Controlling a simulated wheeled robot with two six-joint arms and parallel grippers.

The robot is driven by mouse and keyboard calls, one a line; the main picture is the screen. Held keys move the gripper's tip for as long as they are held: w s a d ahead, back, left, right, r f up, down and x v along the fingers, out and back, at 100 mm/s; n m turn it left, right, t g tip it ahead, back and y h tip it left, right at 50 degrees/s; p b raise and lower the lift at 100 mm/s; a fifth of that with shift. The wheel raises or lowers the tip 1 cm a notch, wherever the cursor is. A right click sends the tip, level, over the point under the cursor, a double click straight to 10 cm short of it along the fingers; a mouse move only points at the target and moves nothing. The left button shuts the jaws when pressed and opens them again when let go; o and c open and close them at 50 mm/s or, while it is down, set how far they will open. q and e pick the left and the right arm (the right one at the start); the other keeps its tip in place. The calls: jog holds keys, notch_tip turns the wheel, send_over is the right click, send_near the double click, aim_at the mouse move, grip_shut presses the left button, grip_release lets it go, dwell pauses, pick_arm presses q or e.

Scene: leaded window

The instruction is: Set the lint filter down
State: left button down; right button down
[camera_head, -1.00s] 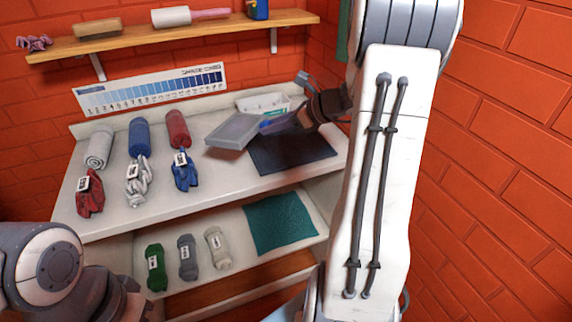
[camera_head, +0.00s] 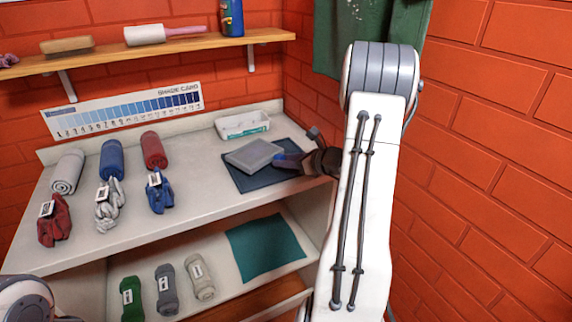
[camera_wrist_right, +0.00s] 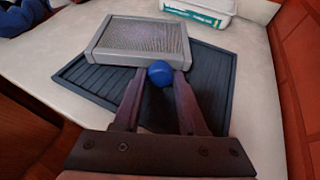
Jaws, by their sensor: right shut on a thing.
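The lint filter is a flat grey frame with mesh (camera_head: 254,154) and a blue knob-like handle (camera_wrist_right: 160,73). My right gripper (camera_head: 290,161) is shut on the blue handle; the wrist view shows both fingers (camera_wrist_right: 158,80) against it. The filter is level over the dark slatted mat (camera_head: 262,182), which also shows in the wrist view (camera_wrist_right: 215,85). In the wrist view its far left part reaches the mat's edge. I cannot tell whether it touches the mat or is just above. My left gripper is out of view.
A white tub (camera_head: 243,125) stands behind the mat. A lower shelf holds several rolls and a teal cloth (camera_head: 265,248). A brick wall is close on the right.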

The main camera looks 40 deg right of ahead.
jog(key=shift+f, duration=0.45)
jog(key=shift+f, duration=0.15)
jog(key=shift+c, duration=2.3)
grip_release()
